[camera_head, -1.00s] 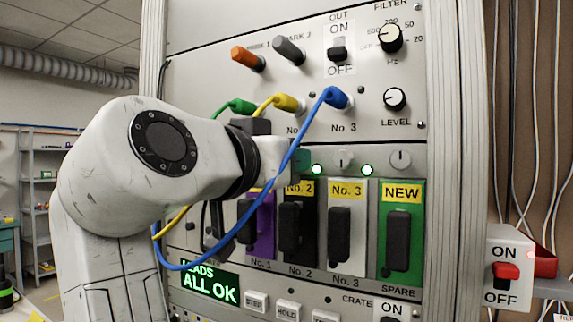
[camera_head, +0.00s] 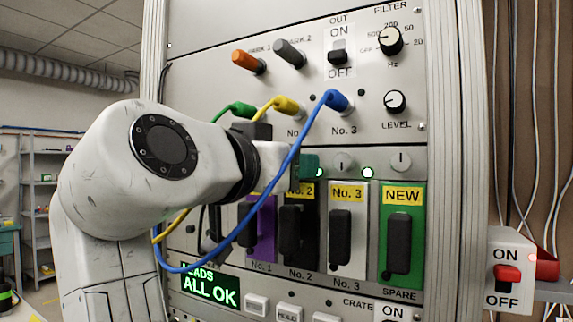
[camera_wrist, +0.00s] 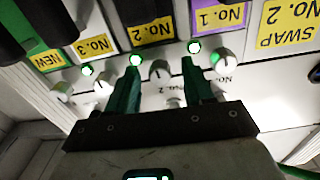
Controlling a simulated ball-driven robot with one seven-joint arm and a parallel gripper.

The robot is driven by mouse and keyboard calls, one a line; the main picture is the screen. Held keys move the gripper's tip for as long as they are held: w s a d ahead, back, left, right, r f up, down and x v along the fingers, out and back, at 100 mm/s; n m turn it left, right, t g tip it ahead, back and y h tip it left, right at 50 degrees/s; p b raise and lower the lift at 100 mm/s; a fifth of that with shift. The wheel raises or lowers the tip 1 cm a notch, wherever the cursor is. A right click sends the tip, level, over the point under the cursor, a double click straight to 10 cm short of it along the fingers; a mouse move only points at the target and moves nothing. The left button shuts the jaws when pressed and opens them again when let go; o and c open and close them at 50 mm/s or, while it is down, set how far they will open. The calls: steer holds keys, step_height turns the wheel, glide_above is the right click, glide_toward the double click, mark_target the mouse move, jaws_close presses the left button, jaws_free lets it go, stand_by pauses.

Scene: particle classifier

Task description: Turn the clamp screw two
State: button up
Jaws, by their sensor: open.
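Clamp screw two is the small pale knob (camera_wrist: 160,70) below the No. 2 label in the wrist view. My gripper (camera_wrist: 163,78) is open, with one green finger on each side of this knob. The screw three knob (camera_head: 342,163) shows just right of the finger.
A blue cable (camera_head: 292,160) loops down across the panel close to my wrist. Green lamps (camera_head: 368,173) sit between the screws. The neighbouring screw one knob (camera_wrist: 223,62) lies close beside a finger. The green NEW module (camera_head: 401,195) stands at right.

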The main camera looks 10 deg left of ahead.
steer(key=shift+s, duration=0.1)
steer(key=b+v, duration=0.2)
steer(key=v, duration=0.8)
steer(key=shift+s, duration=0.3)
steer(key=shift+a, duration=0.15)
